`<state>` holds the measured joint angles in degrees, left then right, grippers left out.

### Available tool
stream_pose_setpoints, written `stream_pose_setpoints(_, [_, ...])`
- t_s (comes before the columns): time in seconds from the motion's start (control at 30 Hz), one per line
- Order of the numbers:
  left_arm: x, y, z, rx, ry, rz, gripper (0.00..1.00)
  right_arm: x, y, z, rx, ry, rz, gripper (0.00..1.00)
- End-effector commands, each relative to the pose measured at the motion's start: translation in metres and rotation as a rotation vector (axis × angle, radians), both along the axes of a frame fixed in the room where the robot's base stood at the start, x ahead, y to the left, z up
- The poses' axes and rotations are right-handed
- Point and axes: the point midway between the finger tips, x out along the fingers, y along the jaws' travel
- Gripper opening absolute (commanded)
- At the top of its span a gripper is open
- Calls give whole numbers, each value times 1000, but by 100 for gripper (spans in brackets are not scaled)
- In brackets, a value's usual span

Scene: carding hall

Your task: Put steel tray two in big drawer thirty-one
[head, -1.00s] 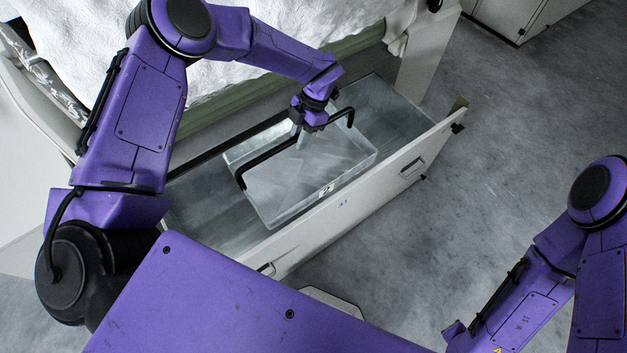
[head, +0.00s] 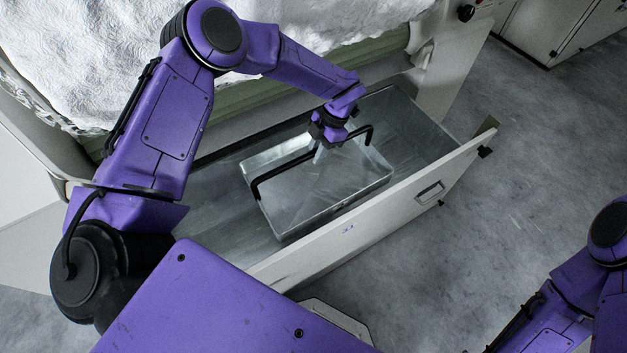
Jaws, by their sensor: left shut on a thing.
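Steel tray two (head: 352,188) is a shallow, clear-grey metal tray with a black bar handle (head: 285,168) across it. It sits within the walls of the open big drawer thirty-one (head: 348,229), whose pale front carries a small blue number and a recessed pull. I cannot tell whether the tray's base touches the drawer floor. My left gripper (head: 322,148) is over the tray, shut on its handle from above. The fingertips are partly hard to make out. My right gripper is out of view; only part of that arm shows at the lower right.
Free room shows inside the drawer to the right (head: 405,125) and left of the tray. A machine with white fibre (head: 300,45) stands behind the drawer. Grey floor (head: 530,150) lies clear to the right, with a cabinet (head: 575,30) at the upper right.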

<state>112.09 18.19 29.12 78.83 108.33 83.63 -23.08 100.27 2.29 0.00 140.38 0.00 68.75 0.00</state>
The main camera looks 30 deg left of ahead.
Motion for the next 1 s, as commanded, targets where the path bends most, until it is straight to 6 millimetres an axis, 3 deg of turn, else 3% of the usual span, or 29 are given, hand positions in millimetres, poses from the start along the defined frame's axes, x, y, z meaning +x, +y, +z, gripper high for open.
stream_pose_setpoints(0.03, [0, 0, -18, 0, -1, 1, 0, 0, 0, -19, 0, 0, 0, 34])
stream_pose_setpoints(0.2, [0, 0, -65, 0, -1, 1, 0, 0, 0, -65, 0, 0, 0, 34])
stream_pose_setpoints(0.4, [0, 1, -107, 0, -1, 3, 0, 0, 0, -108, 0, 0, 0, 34])
stream_pose_setpoints(0.67, [0, 1, -128, 0, -1, 3, 0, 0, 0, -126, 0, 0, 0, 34])
stream_pose_setpoints(1.0, [0, 1, -184, 1, 0, 2, 0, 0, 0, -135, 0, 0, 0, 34])
